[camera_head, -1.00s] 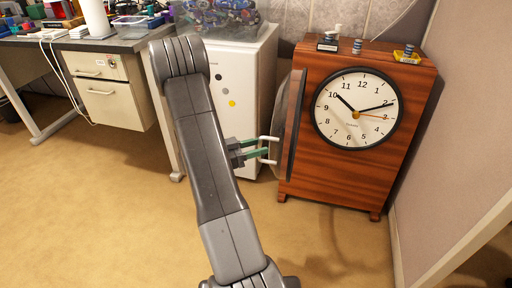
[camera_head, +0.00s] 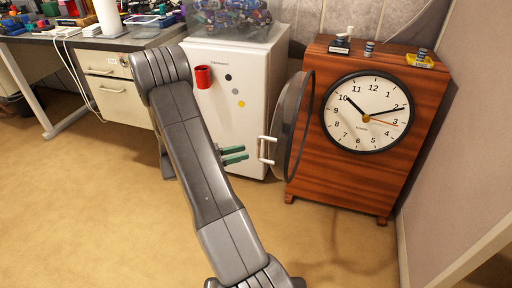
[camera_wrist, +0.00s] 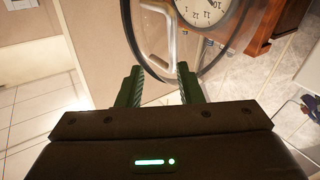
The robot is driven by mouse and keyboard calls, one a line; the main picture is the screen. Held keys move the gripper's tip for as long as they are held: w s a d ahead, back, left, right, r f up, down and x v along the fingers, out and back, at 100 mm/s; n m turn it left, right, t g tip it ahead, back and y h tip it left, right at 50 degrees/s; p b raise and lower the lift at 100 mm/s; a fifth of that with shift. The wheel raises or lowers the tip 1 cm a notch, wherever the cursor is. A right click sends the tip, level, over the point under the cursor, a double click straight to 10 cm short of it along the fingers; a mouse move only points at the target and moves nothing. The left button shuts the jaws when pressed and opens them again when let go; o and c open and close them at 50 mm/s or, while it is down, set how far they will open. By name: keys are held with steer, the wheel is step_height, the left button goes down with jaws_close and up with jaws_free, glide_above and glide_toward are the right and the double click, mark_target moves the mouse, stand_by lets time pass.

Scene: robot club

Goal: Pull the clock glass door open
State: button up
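The wooden clock (camera_head: 350,185) stands at the right in the head view, its white dial (camera_head: 367,112) uncovered. Its round, dark-rimmed glass door (camera_head: 291,125) is swung out from the clock's left side and stands well open. A white bar handle (camera_head: 262,149) is on the door's left part; it also shows in the wrist view (camera_wrist: 153,45). My gripper (camera_head: 247,154) has green fingers, spread and empty, just left of the handle with a small gap. In the wrist view my gripper (camera_wrist: 160,68) is open, with the handle ahead of its fingertips.
A white cabinet (camera_head: 245,130) with a red cup (camera_head: 203,76) on its front stands behind my arm. Small items, including a yellow tray (camera_head: 419,61), are on the clock's top. A desk (camera_head: 110,42) is at left, a partition (camera_head: 460,150) at right. Carpet in front is clear.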

steer(key=shift+v, duration=2.3)
steer(key=x, duration=0.7)
steer(key=shift+d+r, duration=0.1)
